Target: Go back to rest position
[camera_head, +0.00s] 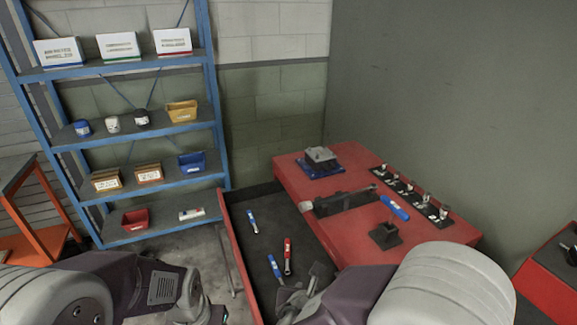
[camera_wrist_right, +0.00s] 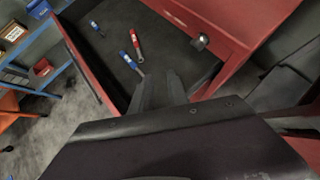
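My right gripper (camera_head: 305,284) is over the near end of the open drawer (camera_head: 238,255), near the red-handled tool and a blue-handled tool. In the right wrist view its two dark fingers (camera_wrist_right: 160,90) stand apart with nothing between them. My left arm (camera_head: 110,285) comes in low at the left, over the floor.
The drawer holds a red-handled tool (camera_head: 287,255) and two blue-handled tools (camera_head: 252,221) (camera_head: 275,268). The red cabinet top (camera_head: 290,178) carries a vise-like block, another blue-handled tool (camera_head: 395,208) and a row of fittings. A blue shelf (camera_head: 215,120) stands at left.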

